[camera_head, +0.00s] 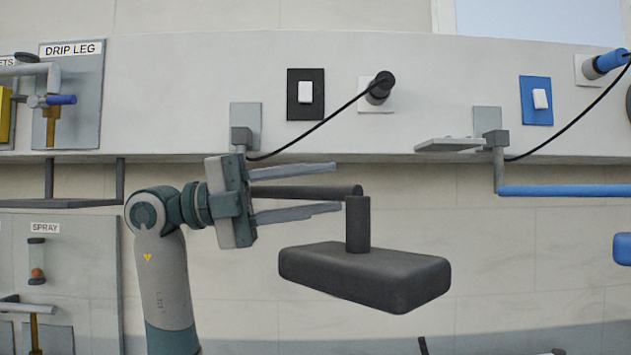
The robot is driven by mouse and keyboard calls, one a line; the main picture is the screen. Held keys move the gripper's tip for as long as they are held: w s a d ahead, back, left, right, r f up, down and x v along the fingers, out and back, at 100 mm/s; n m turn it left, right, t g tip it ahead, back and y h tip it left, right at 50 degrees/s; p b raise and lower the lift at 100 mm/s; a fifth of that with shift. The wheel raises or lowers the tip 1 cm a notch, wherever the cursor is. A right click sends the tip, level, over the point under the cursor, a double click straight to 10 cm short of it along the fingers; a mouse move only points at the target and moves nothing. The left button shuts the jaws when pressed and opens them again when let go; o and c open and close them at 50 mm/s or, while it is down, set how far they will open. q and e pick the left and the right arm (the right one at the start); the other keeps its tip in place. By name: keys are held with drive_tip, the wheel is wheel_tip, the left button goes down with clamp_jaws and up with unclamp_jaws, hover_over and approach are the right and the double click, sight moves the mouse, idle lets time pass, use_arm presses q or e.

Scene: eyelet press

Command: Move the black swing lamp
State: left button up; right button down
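The black swing lamp (365,275) hangs in front of the wall at the centre, with a dark block-shaped head below a short post. Its black arm (305,191) runs left from the post towards a grey wall mount (241,137). My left gripper (338,188) is open at the lamp's arm. One finger shows above the arm and one below, with gaps visible in the picture. I cannot tell whether the arm lies fully between the fingers in depth. The gripper body hides the arm's left end. My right gripper is not in view.
A black switch (305,93) and black plug (379,88) with a cable are on the wall above. A blue lamp arm (565,190), blue switch (537,100) and grey plate (450,145) are at right. DRIP LEG (75,100) and SPRAY (62,262) panels are at left.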

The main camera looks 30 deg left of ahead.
use_arm(q)
clamp_jaws()
drive_tip(key=shift+w, duration=0.1)
